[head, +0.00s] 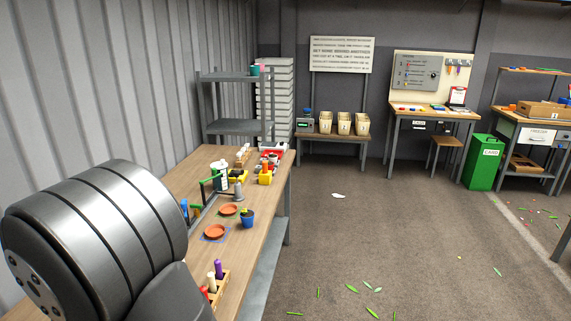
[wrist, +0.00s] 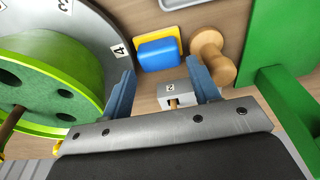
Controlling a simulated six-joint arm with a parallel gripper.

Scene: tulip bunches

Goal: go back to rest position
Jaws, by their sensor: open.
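My gripper (wrist: 160,77) shows in the wrist view, its two blue-grey fingers apart and nothing held between them. A small pale block marked 2 (wrist: 172,90) lies beyond the gap between the fingers. A blue block (wrist: 158,54) on a yellow square and a wooden spool (wrist: 208,55) lie ahead of the fingertips. In the head view my arm fills the lower left, and the gripper does not show there.
In the wrist view a green reel (wrist: 62,70) is close on the left and a green part (wrist: 283,95) on the right.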

